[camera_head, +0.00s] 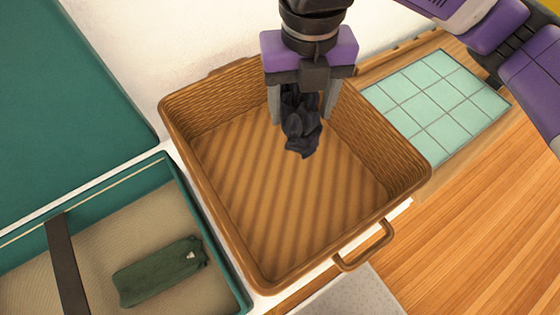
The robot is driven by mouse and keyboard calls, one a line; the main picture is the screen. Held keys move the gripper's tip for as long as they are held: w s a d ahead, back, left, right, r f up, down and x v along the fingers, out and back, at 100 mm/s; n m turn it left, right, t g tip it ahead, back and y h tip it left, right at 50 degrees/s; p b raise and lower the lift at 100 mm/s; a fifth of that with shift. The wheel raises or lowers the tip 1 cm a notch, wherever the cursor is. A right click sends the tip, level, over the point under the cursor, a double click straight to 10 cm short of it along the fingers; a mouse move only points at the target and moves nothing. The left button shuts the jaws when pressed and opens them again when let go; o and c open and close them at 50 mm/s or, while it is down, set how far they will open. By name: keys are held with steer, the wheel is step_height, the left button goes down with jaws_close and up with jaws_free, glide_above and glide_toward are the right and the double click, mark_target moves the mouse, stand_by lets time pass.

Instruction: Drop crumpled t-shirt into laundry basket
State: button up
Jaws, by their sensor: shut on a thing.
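The crumpled t-shirt (301,128) is a small, dark, almost black bundle. My gripper (303,103) is shut on it, with the grey fingers on either side, and the cloth hangs below the fingertips. The laundry basket (217,222) is brown and woven, with an open top and a handle at its front right. My gripper and the t-shirt appear over the far part of the basket's opening. I cannot tell how far the cloth is above the basket floor. The visible basket floor is empty.
A teal open case (215,247) stands left of the basket, holding a dark green rolled item (160,272) beside a dark strap (66,262). A pale wall (150,35) rises behind. A green tiled panel (435,103) and wooden floor (450,240) lie to the right.

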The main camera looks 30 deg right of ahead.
steer(key=shift+a+f, duration=0.1)
steer(key=shift+m, duration=0.3)
step_height(320, 180, down, 6)
steer(key=b, duration=0.5)
steer(key=o, duration=1.6)
steer(key=shift+c, duration=0.2)
steer(key=shift+r, duration=4)
